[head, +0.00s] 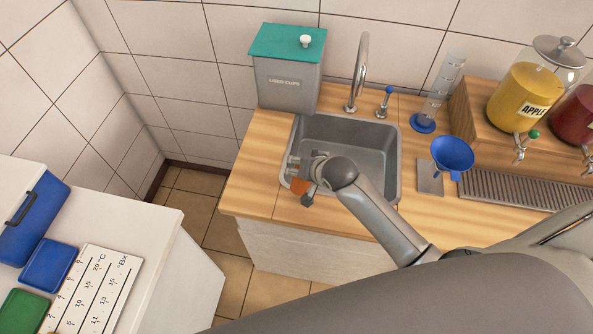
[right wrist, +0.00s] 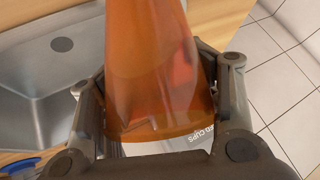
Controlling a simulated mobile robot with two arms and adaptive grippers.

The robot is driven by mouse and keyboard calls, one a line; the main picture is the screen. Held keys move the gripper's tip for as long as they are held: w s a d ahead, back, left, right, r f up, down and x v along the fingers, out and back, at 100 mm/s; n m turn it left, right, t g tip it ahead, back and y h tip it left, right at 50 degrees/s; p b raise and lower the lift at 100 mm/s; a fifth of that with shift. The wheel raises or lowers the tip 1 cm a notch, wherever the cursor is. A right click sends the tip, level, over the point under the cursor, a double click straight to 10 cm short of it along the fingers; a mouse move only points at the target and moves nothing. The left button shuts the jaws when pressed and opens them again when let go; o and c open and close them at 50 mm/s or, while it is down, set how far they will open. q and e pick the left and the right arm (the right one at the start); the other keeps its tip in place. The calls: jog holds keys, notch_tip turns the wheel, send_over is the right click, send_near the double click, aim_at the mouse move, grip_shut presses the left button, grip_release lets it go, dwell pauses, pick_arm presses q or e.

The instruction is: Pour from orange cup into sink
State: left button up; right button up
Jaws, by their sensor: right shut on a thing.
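The orange cup (right wrist: 155,60) is see-through and fills the middle of the right wrist view, with a redder patch inside. Its wide end is toward the bottom of that picture. My right gripper (right wrist: 160,95) is shut on it, one finger on each side. In the head view the gripper (head: 306,178) is over the left front part of the steel sink (head: 365,150), and only a small bit of the cup (head: 300,187) shows. I cannot tell how far the cup tilts. The sink basin (right wrist: 40,85) also shows at the left of the wrist view. My left gripper is out of view.
A grey used-cups bin (head: 287,88) with a teal lid stands behind the sink's left. A curved tap (head: 358,75) and blue-topped handle (head: 386,100) stand behind. A blue funnel (head: 453,154) and juice dispensers (head: 530,95) are on the right.

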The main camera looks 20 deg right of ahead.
jog(key=shift+w+d+y, duration=0.3)
jog(key=shift+w+d, duration=0.05)
jog(key=shift+d, duration=0.5)
jog(key=shift+w+d+f+m+g+y, duration=0.1)
jog(key=shift+w+d+m+g+y, duration=0.2)
jog(key=shift+d, duration=0.25)
jog(key=shift+w+d+f+m+g+y, duration=0.1)
jog(key=shift+w+d+m+y, duration=0.1)
jog(key=shift+d+y, duration=0.25)
jog(key=shift+w+d+f+m+g+y, duration=0.1)
jog(key=shift+w+d+m+g+y, duration=0.15)
jog(key=shift+d, duration=0.4)
jog(key=shift+s, duration=0.1)
jog(key=shift+f+y+b, duration=0.4)
jog(key=shift+f+y, duration=0.05)
jog(key=shift+y, duration=0.15)
